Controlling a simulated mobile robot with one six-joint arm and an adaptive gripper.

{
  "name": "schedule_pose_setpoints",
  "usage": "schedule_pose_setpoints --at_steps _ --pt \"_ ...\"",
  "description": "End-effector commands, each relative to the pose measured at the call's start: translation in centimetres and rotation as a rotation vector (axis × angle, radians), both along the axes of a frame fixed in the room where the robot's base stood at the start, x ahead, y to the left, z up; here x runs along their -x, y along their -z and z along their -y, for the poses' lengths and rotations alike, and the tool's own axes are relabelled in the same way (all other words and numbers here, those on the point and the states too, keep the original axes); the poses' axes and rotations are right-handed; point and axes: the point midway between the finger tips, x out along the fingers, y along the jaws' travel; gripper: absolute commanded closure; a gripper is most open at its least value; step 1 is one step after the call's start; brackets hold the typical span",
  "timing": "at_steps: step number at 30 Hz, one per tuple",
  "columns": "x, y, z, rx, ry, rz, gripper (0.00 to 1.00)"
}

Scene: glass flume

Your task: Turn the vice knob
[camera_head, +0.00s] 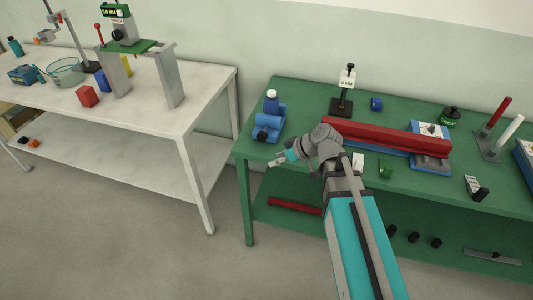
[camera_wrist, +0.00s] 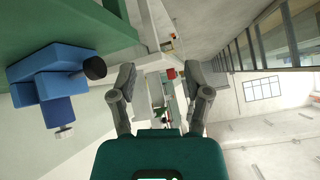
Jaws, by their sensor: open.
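The blue vice (camera_head: 269,122) stands at the left end of the green workbench. Its round black knob (camera_head: 262,135) faces the front. In the wrist view the vice (camera_wrist: 40,72) is at the left, and its knob (camera_wrist: 95,68) points toward my gripper's side. My gripper (camera_head: 277,160) is at the bench's front edge, in front of the vice and slightly right of it. In the wrist view my gripper (camera_wrist: 158,75) has its fingers spread with nothing between them. The knob is outside the fingers, apart from them.
A long red beam (camera_head: 385,135) lies to the right, behind my arm. A black-based stand (camera_head: 342,106) is behind. A pale table (camera_head: 150,100) stands left, across a gap.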

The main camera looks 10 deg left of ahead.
Motion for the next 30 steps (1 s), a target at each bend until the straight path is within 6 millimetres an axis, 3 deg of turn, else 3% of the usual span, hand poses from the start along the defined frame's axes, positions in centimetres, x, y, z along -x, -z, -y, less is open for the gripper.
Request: schedule_pose_setpoints --at_steps 14,17,24,30 --pt "0.8 5.6 8.2 0.214 0.27 -0.214 0.37" --pt "1.3 7.3 11.0 0.285 0.376 -0.279 0.37" --pt "3.5 11.7 20.2 0.501 0.756 -0.46 0.37" --pt "5.2 13.2 25.3 0.615 1.007 -0.543 0.37"
